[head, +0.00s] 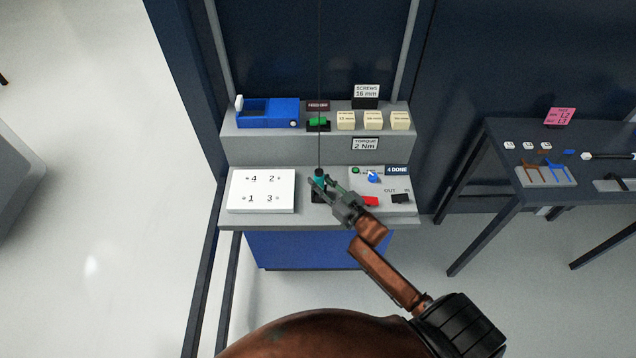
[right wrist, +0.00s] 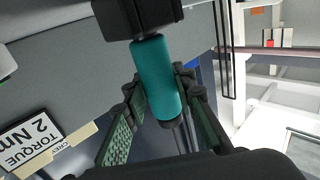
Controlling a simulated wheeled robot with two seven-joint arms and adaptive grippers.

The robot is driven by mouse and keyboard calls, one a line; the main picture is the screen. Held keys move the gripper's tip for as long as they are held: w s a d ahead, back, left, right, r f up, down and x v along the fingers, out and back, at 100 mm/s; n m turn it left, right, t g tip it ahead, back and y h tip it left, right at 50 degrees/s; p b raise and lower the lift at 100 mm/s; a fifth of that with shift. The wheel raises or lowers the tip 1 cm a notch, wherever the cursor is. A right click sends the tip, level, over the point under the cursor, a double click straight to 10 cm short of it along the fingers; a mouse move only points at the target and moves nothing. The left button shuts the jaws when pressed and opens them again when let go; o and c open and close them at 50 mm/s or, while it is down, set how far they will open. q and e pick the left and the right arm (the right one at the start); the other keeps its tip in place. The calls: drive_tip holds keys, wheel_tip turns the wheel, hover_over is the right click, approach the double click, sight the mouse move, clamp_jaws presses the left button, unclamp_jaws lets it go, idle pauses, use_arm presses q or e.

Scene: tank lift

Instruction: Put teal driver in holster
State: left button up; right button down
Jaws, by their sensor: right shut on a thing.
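The teal driver (head: 320,181) hangs upright below a thin dark cable at the front of the grey bench. My right gripper (head: 322,187) is shut on it. In the right wrist view, the driver's teal grip (right wrist: 157,78) lies between the two ribbed fingers of my right gripper (right wrist: 163,110). A black block (right wrist: 138,16) is at the other end of the driver's short shaft. A dark piece below the driver (head: 317,197) may be the holster, but my gripper partly hides it, and I cannot tell whether the driver sits in it. My left gripper is not in view.
A white numbered plate (head: 262,191) lies left of the driver. A panel with a blue knob (head: 374,177) and a red piece (head: 370,201) is to the right. The upper shelf holds a blue tank (head: 268,113) and cream boxes (head: 373,121). A dark side table (head: 500,170) stands farther right.

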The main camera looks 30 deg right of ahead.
drive_tip(key=shift+r, duration=0.1)
drive_tip(key=c, duration=1.6)
unclamp_jaws()
drive_tip(key=s, duration=0.4)
drive_tip(key=s+d, duration=0.1)
drive_tip(key=s, duration=0.3)
drive_tip(key=s+d, duration=0.1)
drive_tip(key=s, duration=0.3)
drive_tip(key=shift+p, duration=0.4)
